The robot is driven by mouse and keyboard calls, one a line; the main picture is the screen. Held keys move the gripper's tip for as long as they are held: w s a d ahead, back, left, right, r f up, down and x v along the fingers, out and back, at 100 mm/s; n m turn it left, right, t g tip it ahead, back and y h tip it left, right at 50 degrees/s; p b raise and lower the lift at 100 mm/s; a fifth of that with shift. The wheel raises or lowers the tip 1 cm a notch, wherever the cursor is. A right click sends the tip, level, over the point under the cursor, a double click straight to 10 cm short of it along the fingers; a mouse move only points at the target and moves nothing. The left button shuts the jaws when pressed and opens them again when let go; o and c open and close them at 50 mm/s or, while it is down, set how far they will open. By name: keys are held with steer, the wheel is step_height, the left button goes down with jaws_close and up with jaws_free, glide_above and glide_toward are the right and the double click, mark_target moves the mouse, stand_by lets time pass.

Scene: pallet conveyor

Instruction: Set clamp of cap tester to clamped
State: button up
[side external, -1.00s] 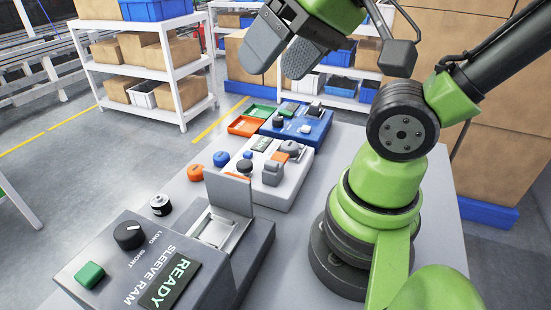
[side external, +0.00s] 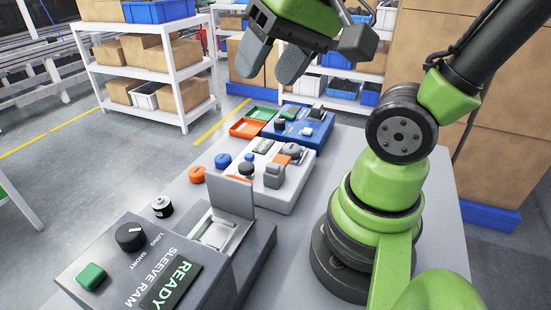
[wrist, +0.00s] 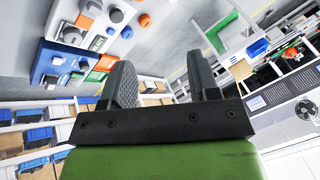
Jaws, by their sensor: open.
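No label that I can read says cap tester. A white station (side external: 286,193) stands mid-table with a small display, a dark round knob (side external: 246,168), a grey block (side external: 274,176) and an orange part (side external: 291,149). Behind it is a blue station (side external: 311,133) with a small black upright part (side external: 317,111). Both also show in the wrist view, the white one (wrist: 130,37) and the blue one (wrist: 43,50). Which part is the clamp, and its state, I cannot tell. My gripper (side external: 272,68) is open and empty, raised above the stations; its fingers also show in the wrist view (wrist: 160,65).
A grey SLEEVE RAM station (side external: 205,285) reading READY is at the front, with an upright plate (side external: 232,196). Orange and blue caps and a black-and-silver cylinder (side external: 162,206) sit along the left table edge. Green (side external: 263,113) and orange (side external: 247,128) trays lie beside the blue station. Shelves stand behind.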

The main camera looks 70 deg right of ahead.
steer(key=w+d+f+m+g, duration=0.3)
steer(key=w+d+f+m, duration=0.1)
steer(key=d+f+m, duration=0.15)
steer(key=m+g+y, duration=0.3)
steer(key=m, duration=0.3)
glide_toward(273, 164)
steer(key=x, duration=0.8)
steer(key=shift+s+a+f, duration=0.1)
steer(key=shift+a+f, duration=0.1)
steer(key=shift+f, duration=0.1)
